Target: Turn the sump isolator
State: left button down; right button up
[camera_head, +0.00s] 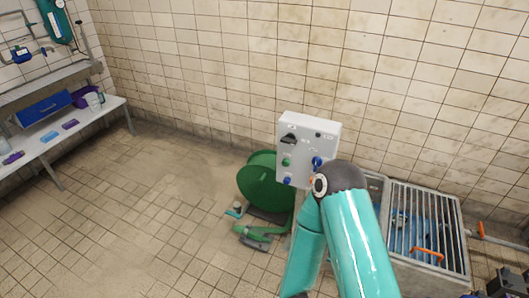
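A light grey control box (304,126) stands upright in front of the tiled wall, right of centre. It carries a black rotary handle (289,139) at upper left, a green button (286,161), a blue button (287,180) and a blue knob (317,162). Labels are too small to read, so I cannot tell which control is the sump isolator. My teal arm rises from the bottom edge, and its dark bent joint covers the box's lower right.
A green hose reel (258,180) stands left of the box, with a green nozzle (254,237) on the floor. A grated sump (428,228) with blue pipes lies right. A bench (60,135) with bins stands far left. The left floor is clear.

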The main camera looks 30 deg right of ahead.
aim_at(290, 138)
jog(key=z, duration=0.4)
jog(key=k, duration=0.15)
jog(key=u, duration=0.95)
jog(key=i, duration=1.05)
jog(key=z, duration=0.9)
jog(key=i, duration=0.45)
jog(key=z, duration=0.25)
jog(key=k, duration=0.9)
jog(key=z, duration=0.2)
jog(key=i, duration=0.9)
jog(key=u, duration=0.1)
